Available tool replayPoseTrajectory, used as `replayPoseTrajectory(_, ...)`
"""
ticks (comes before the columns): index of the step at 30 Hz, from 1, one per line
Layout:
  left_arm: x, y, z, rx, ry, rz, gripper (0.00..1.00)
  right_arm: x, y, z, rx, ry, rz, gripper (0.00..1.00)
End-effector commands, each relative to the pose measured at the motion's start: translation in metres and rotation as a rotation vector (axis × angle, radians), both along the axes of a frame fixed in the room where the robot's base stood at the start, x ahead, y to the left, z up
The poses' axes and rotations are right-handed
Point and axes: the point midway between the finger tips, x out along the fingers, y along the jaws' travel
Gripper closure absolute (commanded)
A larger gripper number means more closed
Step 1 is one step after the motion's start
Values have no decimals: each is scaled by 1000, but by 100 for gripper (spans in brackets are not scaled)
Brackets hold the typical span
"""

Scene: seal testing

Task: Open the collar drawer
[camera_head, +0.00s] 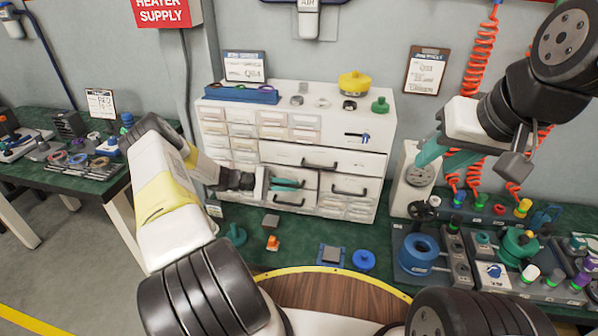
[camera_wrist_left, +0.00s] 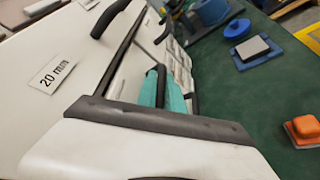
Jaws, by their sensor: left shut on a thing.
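A white drawer cabinet (camera_head: 322,132) stands on the green bench against the wall. I cannot tell which one is the collar drawer. My left gripper (camera_head: 288,184) is at the lower left drawer front, its teal fingers shut on a dark handle (camera_wrist_left: 160,88) in the left wrist view. The fingers partly hide this handle. A "20 mm" label (camera_wrist_left: 53,76) shows on a white front beside it. My right gripper (camera_head: 442,155) is open and empty, right of the cabinet.
A blue tray (camera_head: 241,95), a yellow part (camera_head: 354,82) and a green part (camera_head: 380,105) sit on the cabinet top. An orange block (camera_head: 272,243) and a blue round part (camera_head: 364,260) lie in front. Trays with fittings fill the bench's right side.

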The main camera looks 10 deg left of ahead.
Motion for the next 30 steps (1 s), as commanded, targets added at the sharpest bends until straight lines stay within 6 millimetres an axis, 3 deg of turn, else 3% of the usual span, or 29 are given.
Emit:
replayPoseTrajectory(11, -1, 1, 1, 0, -1, 0, 100, 0, 0, 0, 0, 0, 0, 64)
replayPoseTrajectory(16, -12, 1, 1, -2, 2, 0, 100, 0, 0, 0, 0, 0, 0, 64)
replayPoseTrajectory(20, -32, 2, 1, -3, 3, 1, 100, 0, 0, 0, 0, 0, 0, 64)
replayPoseTrajectory(30, -109, 5, 1, -3, 3, 2, 100, 0, 0, 0, 0, 0, 0, 64)
